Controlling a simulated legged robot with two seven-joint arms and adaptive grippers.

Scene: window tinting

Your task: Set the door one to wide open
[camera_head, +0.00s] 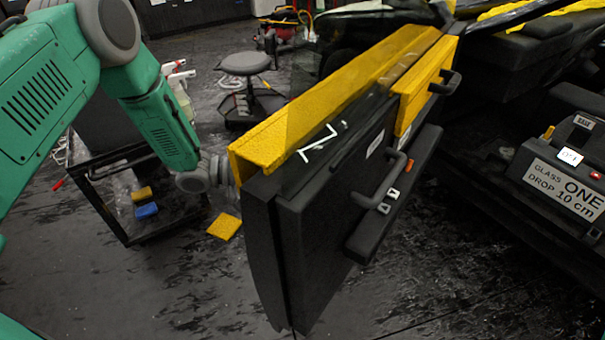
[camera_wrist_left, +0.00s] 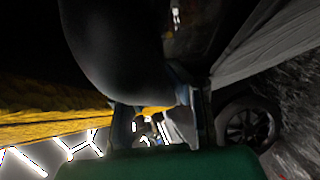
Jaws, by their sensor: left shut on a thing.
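Door one (camera_head: 340,190) is the car door with a yellow top edge and a black inner panel. It stands swung out from the car in the head view, with a grey pull handle (camera_head: 383,185) on its inner side. My left gripper (camera_head: 228,172) is at the door's free end, on its outer side, its fingertips hidden behind the door. In the left wrist view my left gripper (camera_wrist_left: 158,108) is shut on part of the door, with a dark rounded shape in front; the exact part gripped is unclear. My right gripper is not in view.
A black box labelled "GLASS ONE DROP 10 cm" (camera_head: 565,185) sits in the car at the right. A dark cart (camera_head: 130,236) with sponges and a stool (camera_head: 245,66) stand beyond the door. A yellow sponge (camera_head: 224,227) lies on the floor. Floor in front is clear.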

